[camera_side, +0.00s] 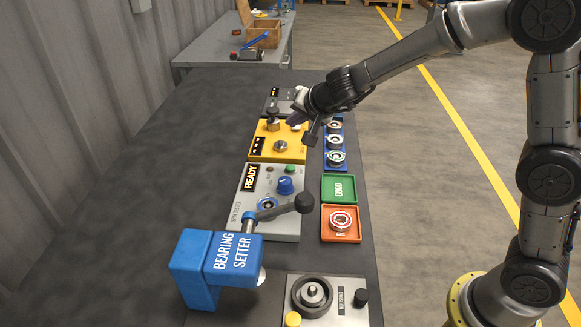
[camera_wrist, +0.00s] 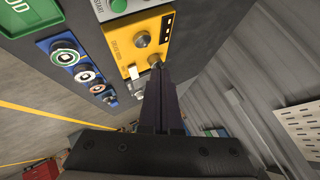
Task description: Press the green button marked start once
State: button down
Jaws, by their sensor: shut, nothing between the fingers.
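The green start button (camera_side: 290,168) sits on the far edge of the grey spin tester panel (camera_side: 246,214), beside a blue knob (camera_side: 285,186) and a READY display (camera_side: 251,178). In the wrist view the green button (camera_wrist: 118,5) is at the top edge, partly cut off, with START lettering beside it. My gripper (camera_side: 294,121) is above the yellow station, beyond the spin tester and apart from the button. In the wrist view my gripper (camera_wrist: 155,70) has its fingers together with nothing between them, their tips overlapping the yellow station's nearer knob.
The yellow station (camera_side: 262,144) has metal knobs. A blue rack (camera_side: 335,159) of bearings, a green GOOD tray (camera_side: 338,189) and a red tray (camera_side: 329,231) stand to the right. The bench's left side is clear.

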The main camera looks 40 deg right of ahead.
aim_at(292, 170)
jog(key=shift+a+f, duration=0.3)
jog(key=shift+f, duration=0.6)
jog(key=shift+f, duration=0.15)
jog(key=shift+f, duration=4.2)
jog(key=shift+f, duration=0.15)
jog(key=shift+f, duration=0.3)
